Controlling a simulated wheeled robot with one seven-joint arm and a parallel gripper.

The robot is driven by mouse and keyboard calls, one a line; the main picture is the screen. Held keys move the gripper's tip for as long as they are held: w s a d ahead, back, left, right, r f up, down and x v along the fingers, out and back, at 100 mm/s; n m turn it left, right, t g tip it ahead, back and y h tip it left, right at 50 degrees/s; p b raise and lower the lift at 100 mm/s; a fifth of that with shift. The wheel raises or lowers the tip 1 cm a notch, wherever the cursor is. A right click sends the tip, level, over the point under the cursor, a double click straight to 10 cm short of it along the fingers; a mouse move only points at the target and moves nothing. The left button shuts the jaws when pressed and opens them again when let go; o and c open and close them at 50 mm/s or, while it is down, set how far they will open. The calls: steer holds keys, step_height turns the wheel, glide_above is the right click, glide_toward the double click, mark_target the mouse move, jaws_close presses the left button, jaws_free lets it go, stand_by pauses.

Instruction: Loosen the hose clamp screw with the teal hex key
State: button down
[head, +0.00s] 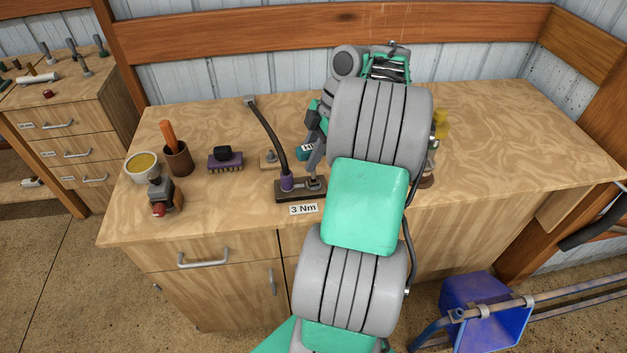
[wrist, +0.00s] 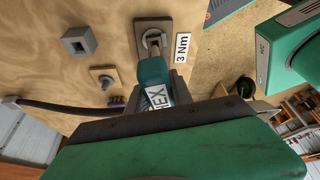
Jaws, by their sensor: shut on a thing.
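My gripper (wrist: 166,88) is shut on the teal hex key (wrist: 152,72), whose label reads HEX; its handle also shows in the head view (head: 304,152). The key's grey end points at a round metal fitting (wrist: 151,38) on a flat plate. I cannot tell whether its tip sits in a screw. In the head view the dark plate (head: 291,196) lies near the bench's front edge, with a purple collar (head: 287,184) around the foot of a bent black hose (head: 268,130). The clamp screw itself is not clearly seen. My arm hides part of the bench.
A "3 Nm" label (head: 303,210) is in front of the plate. A small block with a metal stud (head: 269,159), purple brush (head: 226,161), brown cup (head: 178,160), yellow-filled bowl (head: 142,166) and grey-and-red tool (head: 160,193) stand left. A square grey socket (wrist: 79,41) is nearby.

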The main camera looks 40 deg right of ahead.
mark_target(306, 145)
steer(key=shift+r+p, duration=0.3)
steer(key=shift+r, duration=0.15)
step_height(306, 145, up, 4)
steer(key=p, duration=0.4)
steer(key=shift+r, duration=0.1)
steer(key=shift+f+b, duration=0.2)
steer(key=shift+b, duration=0.1)
steer(key=shift+d+f+m+b, duration=0.15)
steer(key=shift+m+b, duration=0.35)
steer(key=shift+m, duration=0.3)
steer(key=shift+m+t+h+b, duration=0.3)
steer(key=shift+m+t+b, duration=0.25)
steer(key=shift+m, duration=0.35)
steer(key=m+b, duration=0.1)
steer(key=m, duration=0.1)
steer(key=shift+w+m+t+h, duration=0.1)
steer(key=shift+m+t+h, duration=0.2)
steer(key=shift+t+h, duration=0.1)
steer(key=shift+w+r, duration=0.1)
steer(key=shift+r, duration=0.15)
